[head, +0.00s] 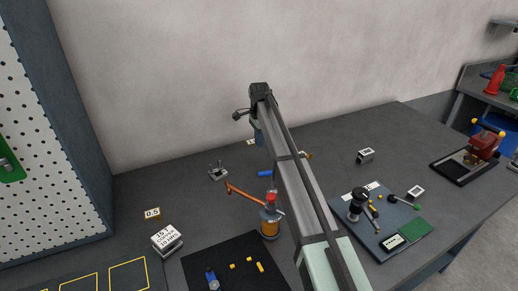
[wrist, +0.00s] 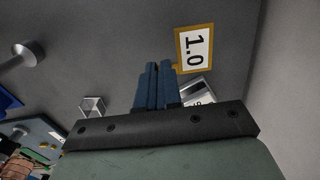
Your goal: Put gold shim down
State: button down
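In the head view my gripper (head: 257,138) is low over the far part of the table, mostly hidden by my arm.
A grey block (wrist: 198,92) is partly behind the gripper. A 0.5 card (head: 152,213), a labelled block (head: 167,239), an orange-armed jar (head: 270,222) and a black mat (head: 228,258) stand nearer. A blue-grey board (head: 385,238) lies right. The wall (head: 180,70) is behind.

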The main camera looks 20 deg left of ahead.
jog(key=s+a+r+n, duration=0.1)
jog(key=s+a+r, duration=0.45)
jog(key=a, duration=0.25)
send_over(205, 206)
notch_tip(205, 206, down, 2)
jog(key=shift+d+f, duration=0.1)
jog(key=shift+f, duration=4.45)
jog(key=shift+f, duration=0.1)
